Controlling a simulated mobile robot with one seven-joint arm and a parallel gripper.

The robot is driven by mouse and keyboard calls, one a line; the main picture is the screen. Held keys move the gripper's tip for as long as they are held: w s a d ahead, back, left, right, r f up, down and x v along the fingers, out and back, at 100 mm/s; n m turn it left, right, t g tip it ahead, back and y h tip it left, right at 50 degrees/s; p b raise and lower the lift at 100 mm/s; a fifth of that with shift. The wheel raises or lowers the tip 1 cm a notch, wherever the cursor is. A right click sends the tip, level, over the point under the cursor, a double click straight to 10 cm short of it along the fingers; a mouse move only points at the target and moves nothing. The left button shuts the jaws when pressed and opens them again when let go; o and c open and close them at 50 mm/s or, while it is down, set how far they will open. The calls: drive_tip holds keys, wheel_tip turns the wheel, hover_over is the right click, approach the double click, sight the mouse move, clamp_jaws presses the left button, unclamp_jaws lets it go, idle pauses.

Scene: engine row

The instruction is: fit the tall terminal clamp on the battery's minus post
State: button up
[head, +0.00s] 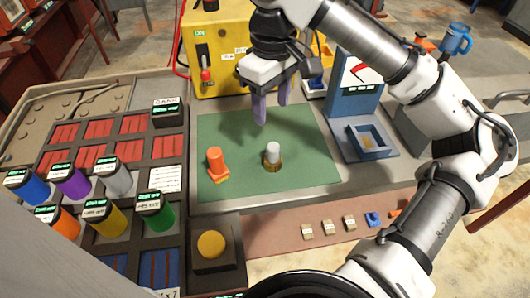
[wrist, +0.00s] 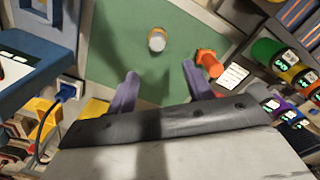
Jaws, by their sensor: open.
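My gripper (head: 271,108) is open and empty, with its purple fingers pointing down above the back of the green mat (head: 225,128). In the wrist view its fingertips (wrist: 160,72) stand apart, with nothing between them. A white-topped piece with a brass-coloured base (head: 272,156) stands upright on the mat, in front of and below the gripper; it also shows in the wrist view (wrist: 157,40). An orange piece (head: 215,164) stands on the mat to its left and also shows in the wrist view (wrist: 208,62). I cannot tell which thing is the tall clamp or the minus post.
A yellow box (head: 215,62) with a red lever stands at the back. A blue stand with a tray (head: 372,141) is right of the mat. A rack (head: 88,160) of coloured cylinders fills the left. Several small blocks (head: 328,227) line the front strip. Bare mat surrounds the two pieces.

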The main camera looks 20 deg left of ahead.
sight(274, 146)
wheel_tip(274, 146, down, 8)
drive_tip(key=shift+d+r, duration=0.1)
drive_tip(key=shift+w+d+f+p, duration=0.15)
drive_tip(key=shift+f+p, duration=0.1)
drive_tip(key=shift+f, duration=1.15)
drive_tip(key=shift+d+f+p, duration=0.1)
drive_tip(key=shift+f+p, duration=0.1)
drive_tip(key=shift+f, duration=1.15)
clamp_jaws()
drive_tip(key=shift+r, duration=0.15)
